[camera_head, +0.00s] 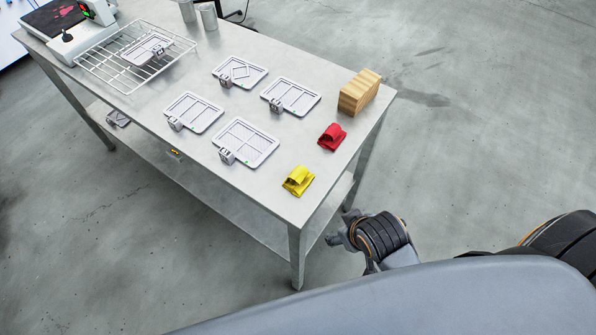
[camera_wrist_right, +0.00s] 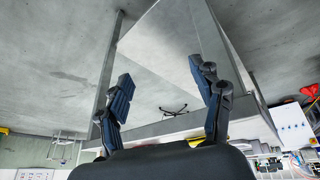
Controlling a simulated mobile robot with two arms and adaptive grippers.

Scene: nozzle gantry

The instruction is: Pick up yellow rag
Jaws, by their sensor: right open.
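The yellow rag (camera_head: 298,181) lies folded on the steel table (camera_head: 270,205), close to its near right edge, in the head view. My right gripper (camera_head: 343,230) is beside the table's near right corner, off the tabletop, apart from the rag and lower right of it in the picture. In the right wrist view my right gripper (camera_wrist_right: 163,85) shows two spread fingers with nothing between them. My left gripper is not in view.
A red rag (camera_head: 332,137) and a wooden block (camera_head: 359,92) sit along the table's right end. Several grey plates lie left of the rags, the nearest plate (camera_head: 246,143) closest to the yellow rag. A wire rack (camera_head: 110,75) stands farther left. A lower shelf (camera_head: 215,190) runs beneath.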

